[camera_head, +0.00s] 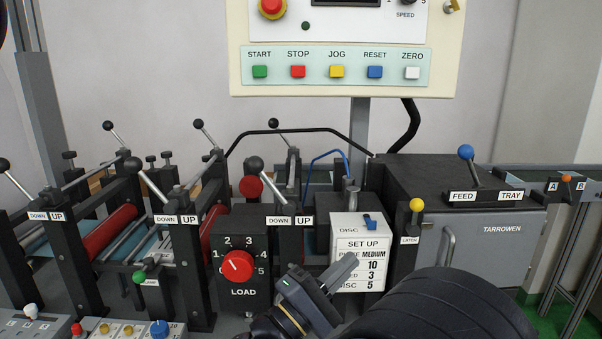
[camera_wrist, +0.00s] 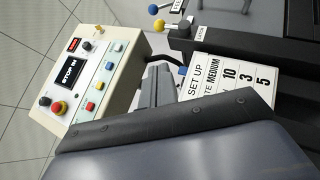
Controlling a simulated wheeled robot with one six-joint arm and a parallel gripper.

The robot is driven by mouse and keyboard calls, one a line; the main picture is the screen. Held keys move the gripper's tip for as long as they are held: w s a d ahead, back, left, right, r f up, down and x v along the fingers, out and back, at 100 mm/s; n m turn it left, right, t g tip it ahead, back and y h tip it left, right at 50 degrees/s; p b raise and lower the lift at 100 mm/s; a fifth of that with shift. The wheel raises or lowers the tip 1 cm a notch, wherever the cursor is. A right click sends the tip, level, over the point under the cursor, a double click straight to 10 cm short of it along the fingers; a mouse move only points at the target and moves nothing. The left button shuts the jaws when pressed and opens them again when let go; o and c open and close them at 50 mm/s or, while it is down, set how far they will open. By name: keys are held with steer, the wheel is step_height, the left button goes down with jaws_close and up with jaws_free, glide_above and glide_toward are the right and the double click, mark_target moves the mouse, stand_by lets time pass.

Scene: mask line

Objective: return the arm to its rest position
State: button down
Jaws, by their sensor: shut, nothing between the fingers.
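My gripper (camera_head: 335,276) is in the lower middle of the head view, in front of the white SET UP card (camera_head: 358,255) and to the right of the LOAD dial box. Its fingers are together with nothing held. It covers part of the card's left side. In the wrist view, the shut fingers (camera_wrist: 157,84) point up towards the control panel, and the card (camera_wrist: 232,82) lies to their right. My dark arm (camera_head: 440,305) fills the lower right of the head view. I cannot tell whether the fingertips touch the card.
The LOAD dial (camera_head: 238,265) is just left of my gripper. Ball-ended levers and red rollers (camera_head: 108,232) fill the left. A cream button panel (camera_head: 345,65) hangs above; it also shows in the wrist view (camera_wrist: 92,80). The grey TARROWEN cabinet (camera_head: 500,255) stands right, beside the yellow-knobbed LATCH lever (camera_head: 416,206).

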steer(key=shift+s+d+f+m+g+p, duration=0.2)
steer(key=shift+d+m+g+p, duration=0.15)
steer(key=shift+g, duration=0.4)
steer(key=shift+s+d+f+m+g+p, duration=0.2)
steer(key=shift+s+d+m+g, duration=0.15)
steer(key=shift+g, duration=0.45)
steer(key=shift+s+d+f+m+g+p, duration=0.1)
steer(key=shift+d+m+g+p, duration=0.25)
steer(key=shift+g, duration=0.4)
steer(key=shift+d+r, duration=0.1)
